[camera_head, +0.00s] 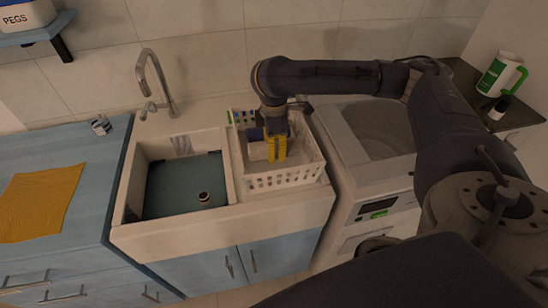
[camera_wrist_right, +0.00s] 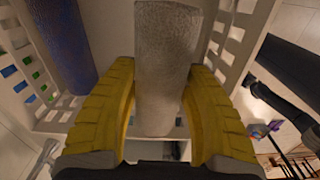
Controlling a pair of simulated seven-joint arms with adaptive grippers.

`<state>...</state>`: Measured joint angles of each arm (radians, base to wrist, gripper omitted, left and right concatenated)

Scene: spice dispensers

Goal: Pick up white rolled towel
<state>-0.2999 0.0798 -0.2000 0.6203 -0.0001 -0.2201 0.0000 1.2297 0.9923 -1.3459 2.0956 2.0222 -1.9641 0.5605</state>
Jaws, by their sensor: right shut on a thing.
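The white rolled towel (camera_wrist_right: 166,62) stands out in the right wrist view as a pale, rough-textured roll running from the top edge down between the yellow fingers. My right gripper (camera_wrist_right: 158,112) is shut on it, one finger on each side. In the head view my right gripper (camera_head: 276,150) points down inside the white basket (camera_head: 284,181), and the towel is hard to make out there. The basket's slotted walls also show around the towel in the right wrist view. My left gripper is not in view.
A dark blue roll (camera_wrist_right: 66,42) lies in the basket beside the towel. A sink (camera_head: 185,198) is left of the basket, and a top-loading washing machine (camera_head: 372,188) is to its right. A tap (camera_head: 158,85) rises behind the sink. A yellow cloth (camera_head: 40,202) lies on the left counter.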

